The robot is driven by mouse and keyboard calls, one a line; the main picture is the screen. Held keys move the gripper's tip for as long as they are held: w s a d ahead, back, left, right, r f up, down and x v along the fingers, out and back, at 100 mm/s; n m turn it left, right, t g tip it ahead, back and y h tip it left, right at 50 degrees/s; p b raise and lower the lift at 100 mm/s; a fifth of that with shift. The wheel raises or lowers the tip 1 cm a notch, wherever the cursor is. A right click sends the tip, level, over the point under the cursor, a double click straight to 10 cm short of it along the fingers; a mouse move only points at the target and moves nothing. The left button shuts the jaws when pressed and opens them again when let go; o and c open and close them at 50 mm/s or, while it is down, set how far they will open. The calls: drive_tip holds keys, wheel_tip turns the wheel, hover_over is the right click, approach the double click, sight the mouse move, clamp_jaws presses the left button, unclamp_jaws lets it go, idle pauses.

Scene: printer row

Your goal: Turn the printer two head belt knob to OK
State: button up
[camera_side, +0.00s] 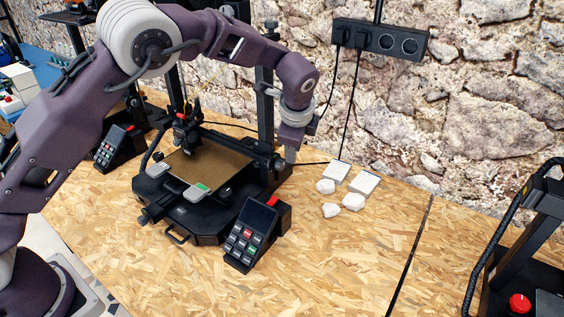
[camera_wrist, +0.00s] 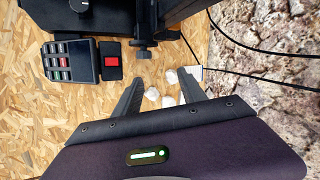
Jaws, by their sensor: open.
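A black printer (camera_side: 190,222) with a brown bed (camera_side: 215,160) stands mid-bench in the side view; its edge (camera_wrist: 112,18) shows at the top of the wrist view. A black round knob with a white mark (camera_wrist: 79,5) is cut by the top of the wrist view. A small dark knob-like part (camera_wrist: 143,53) sticks out from the printer's edge. I cannot tell which is the head belt knob, nor read its setting. My gripper (camera_side: 290,155) points down near the printer's right side. In the wrist view its fingers (camera_wrist: 160,90) are spread and empty, apart from both parts.
A keypad unit with a screen (camera_side: 257,228) stands at the printer's front right. Cables hang from a wall socket strip (camera_side: 380,40) against the stone wall. The front right bench is clear.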

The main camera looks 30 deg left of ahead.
wheel_tip(320, 180, up, 5)
drive_tip(key=s+m+g+y, duration=0.1)
drive_tip(key=s+m+y, duration=0.1)
drive_tip(key=m, duration=0.1)
approach(282, 164)
drive_tip(key=a+f, duration=0.1)
drive_tip(key=x, duration=0.8)
drive_tip(key=shift+w+d, duration=0.15)
drive_tip(key=shift+d, duration=0.05)
clamp_jaws()
